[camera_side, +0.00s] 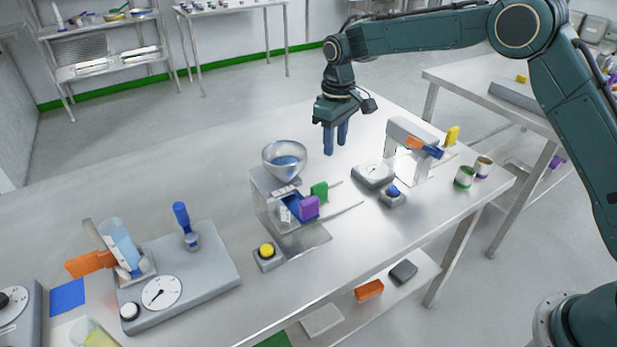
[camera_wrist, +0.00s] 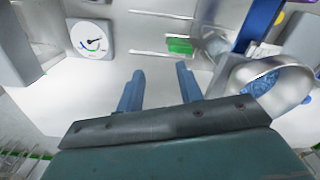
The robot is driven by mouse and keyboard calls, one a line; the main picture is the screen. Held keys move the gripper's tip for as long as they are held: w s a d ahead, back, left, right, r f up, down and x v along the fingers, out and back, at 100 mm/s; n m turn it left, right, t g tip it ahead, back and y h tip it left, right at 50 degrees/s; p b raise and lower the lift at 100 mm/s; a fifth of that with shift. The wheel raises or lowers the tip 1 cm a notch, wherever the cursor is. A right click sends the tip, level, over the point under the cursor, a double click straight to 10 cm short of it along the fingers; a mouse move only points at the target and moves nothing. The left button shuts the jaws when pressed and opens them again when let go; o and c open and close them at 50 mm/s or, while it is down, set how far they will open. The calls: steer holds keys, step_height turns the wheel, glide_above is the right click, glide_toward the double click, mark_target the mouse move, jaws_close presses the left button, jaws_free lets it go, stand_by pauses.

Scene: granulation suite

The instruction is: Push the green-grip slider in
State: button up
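The green-grip slider (camera_side: 320,191) sticks out of the right side of the hopper stand, on a rail just behind the purple-grip slider (camera_side: 309,207). In the wrist view the green grip (camera_wrist: 180,46) shows beyond my fingertips, near the top middle. My gripper (camera_side: 336,151) hangs above the table behind and to the right of the hopper, fingers pointing down. Its two blue fingers are apart with nothing between them, as the wrist view shows (camera_wrist: 159,76). It does not touch the green grip.
The metal hopper bowl (camera_side: 284,160) with blue contents tops the stand, close to my gripper's left. A dial box (camera_side: 373,174), a blue-button box (camera_side: 392,194) and a grey arch (camera_side: 411,135) stand to the right. A yellow-button box (camera_side: 267,256) is in front.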

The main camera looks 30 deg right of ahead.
steer(key=f+m, duration=0.1)
steer(key=f, duration=0.3)
steer(key=f+m, duration=0.1)
steer(key=f, duration=0.4)
steer(key=f+m, duration=0.2)
steer(key=f, duration=0.3)
steer(key=shift+s+d, duration=0.1)
steer(key=shift+s, duration=0.2)
steer(key=d, duration=0.5)
steer(key=shift+r, duration=0.1)
step_height(320, 180, up, 16)
steer(key=d, duration=0.3)
steer(key=shift+r, duration=0.1)
